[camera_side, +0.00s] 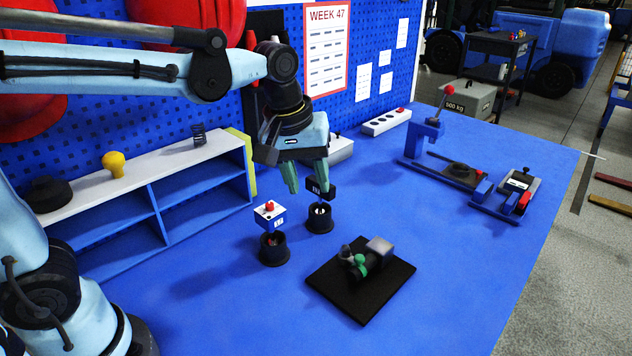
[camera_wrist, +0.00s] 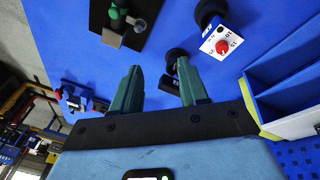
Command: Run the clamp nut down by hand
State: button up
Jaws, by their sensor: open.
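A small assembly with a green part (camera_side: 360,263), a grey block (camera_side: 379,246) and dark round parts lies on a black mat (camera_side: 336,290); the green part also shows at the top of the wrist view (camera_wrist: 118,12). I cannot tell which piece is the clamp nut. My gripper (camera_side: 309,189) is open, pointing down behind and left of the mat. In the wrist view its green fingers (camera_wrist: 158,63) stand apart. A black box-topped piece (camera_side: 321,190) in a black round holder (camera_side: 319,221) shows between them, closer to one finger; contact is unclear.
A white-and-blue box with a red knob (camera_side: 270,214) stands in a second black holder (camera_side: 273,252). A blue shelf (camera_side: 158,220) is at left. A blue lever fixture (camera_side: 425,140) and small clamp base (camera_side: 500,208) stand at right. The table's front right is clear.

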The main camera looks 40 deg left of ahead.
aim_at(346, 246)
jog(key=w+d+f+n+g, duration=0.2)
jog(key=w+d+n+g, duration=0.1)
jog(key=w+d+n, duration=0.2)
notch_tip(346, 246, down, 12)
jog(key=shift+f, duration=0.1)
dwell(0.5)
jog(key=shift+c, duration=0.2)
grip_shut()
